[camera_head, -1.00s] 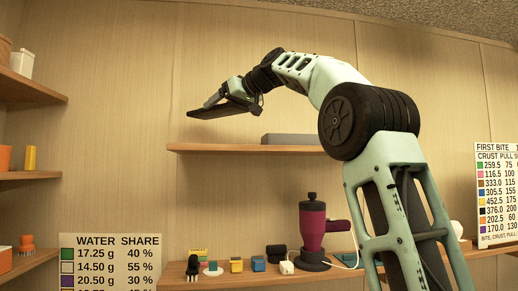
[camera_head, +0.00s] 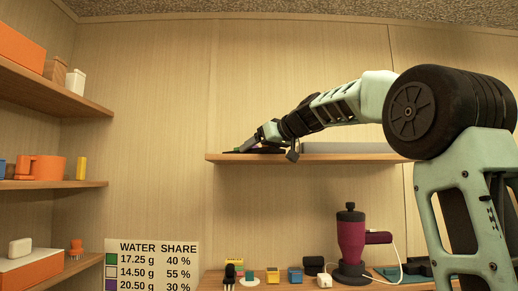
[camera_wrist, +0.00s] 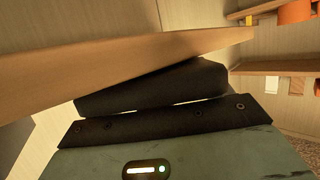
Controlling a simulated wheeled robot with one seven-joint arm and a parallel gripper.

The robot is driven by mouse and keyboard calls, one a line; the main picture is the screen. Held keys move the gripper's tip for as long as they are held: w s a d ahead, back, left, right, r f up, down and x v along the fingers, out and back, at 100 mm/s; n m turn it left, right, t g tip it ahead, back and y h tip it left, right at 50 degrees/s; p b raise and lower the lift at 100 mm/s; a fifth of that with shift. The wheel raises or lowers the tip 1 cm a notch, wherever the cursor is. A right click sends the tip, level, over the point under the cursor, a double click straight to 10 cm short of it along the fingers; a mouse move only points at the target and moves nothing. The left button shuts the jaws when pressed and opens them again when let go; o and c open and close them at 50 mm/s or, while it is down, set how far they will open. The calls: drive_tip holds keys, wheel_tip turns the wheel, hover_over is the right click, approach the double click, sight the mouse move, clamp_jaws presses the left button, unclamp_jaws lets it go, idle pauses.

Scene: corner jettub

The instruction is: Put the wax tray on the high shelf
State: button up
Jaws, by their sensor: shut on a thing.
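The high shelf (camera_head: 340,158) is a wooden board on the back wall. My gripper (camera_head: 256,149) is at its left part, about level with the board's top. The gripper is shut on a thin dark flat thing (camera_head: 237,152), which I take to be the wax tray. It lies low over the shelf's left end; whether it touches the board I cannot tell. In the wrist view, the shelf's wooden edge (camera_wrist: 110,62) crosses in front of dark parts at my gripper (camera_wrist: 160,95); the tray cannot be told apart there.
A long grey slab (camera_head: 345,148) lies on the high shelf, right of my gripper. Below, a counter (camera_head: 240,279) holds a maroon blender-like device (camera_head: 351,240) and several small items. Shelves with orange things (camera_head: 40,168) stand at the left. The wall above the high shelf is clear.

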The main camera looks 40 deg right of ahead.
drive_tip(key=shift+f, duration=0.1)
drive_tip(key=o, duration=1)
drive_tip(key=shift+s+b, duration=0.3)
drive_tip(key=shift+s, duration=0.05)
drive_tip(key=b+v, duration=0.3)
drive_tip(key=v, duration=0.8)
drive_tip(key=shift+r+b, duration=0.35)
drive_tip(key=shift+b, duration=0.05)
drive_tip(key=shift+s+d, duration=0.1)
